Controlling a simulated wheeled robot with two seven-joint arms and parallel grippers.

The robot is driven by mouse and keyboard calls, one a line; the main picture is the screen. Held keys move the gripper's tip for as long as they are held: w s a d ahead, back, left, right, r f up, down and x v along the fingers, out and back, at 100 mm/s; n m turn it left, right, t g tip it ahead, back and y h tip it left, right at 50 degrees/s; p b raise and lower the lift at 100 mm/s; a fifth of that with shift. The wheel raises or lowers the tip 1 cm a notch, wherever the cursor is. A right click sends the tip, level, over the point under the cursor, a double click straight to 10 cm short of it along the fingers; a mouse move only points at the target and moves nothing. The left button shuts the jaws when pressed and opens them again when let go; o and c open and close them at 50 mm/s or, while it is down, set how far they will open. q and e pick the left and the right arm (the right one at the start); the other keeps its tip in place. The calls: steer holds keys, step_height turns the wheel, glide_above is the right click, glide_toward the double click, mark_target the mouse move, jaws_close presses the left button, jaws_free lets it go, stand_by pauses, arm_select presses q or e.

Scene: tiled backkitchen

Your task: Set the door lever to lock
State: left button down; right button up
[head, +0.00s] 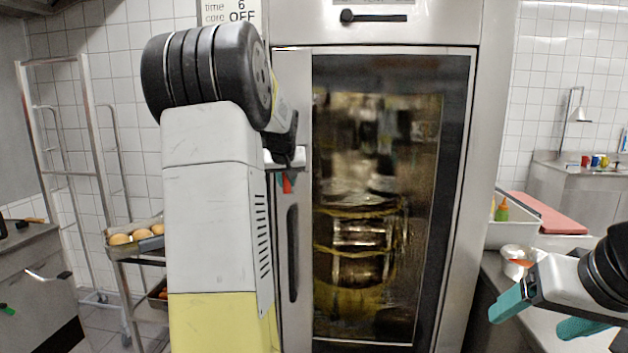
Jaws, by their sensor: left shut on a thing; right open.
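The tall steel oven has a glass door (378,200) that looks closed. A long black vertical handle (293,252) runs down the door's left side. My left arm reaches up in front of the oven's left edge. My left gripper (286,165) is at the door's left edge, above the black handle, shut on what appears to be the door lever. A small red piece (287,184) shows just below it. The arm hides most of the lever and the fingers, so the lever's setting cannot be read. My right gripper (545,315) is open, with teal fingers, over the right counter.
A black control (375,16) sits above the door. The space before the glass is clear.

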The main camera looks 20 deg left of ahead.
arm_select(q)
steer(key=shift+a, duration=0.2)
steer(key=shift+s, duration=0.1)
stand_by(0.4)
steer(key=c, duration=1.3)
jaws_free()
steer(key=shift+a, duration=0.1)
steer(key=v, duration=0.7)
steer(key=shift+s+d+r, duration=0.2)
steer(key=shift+d, duration=0.1)
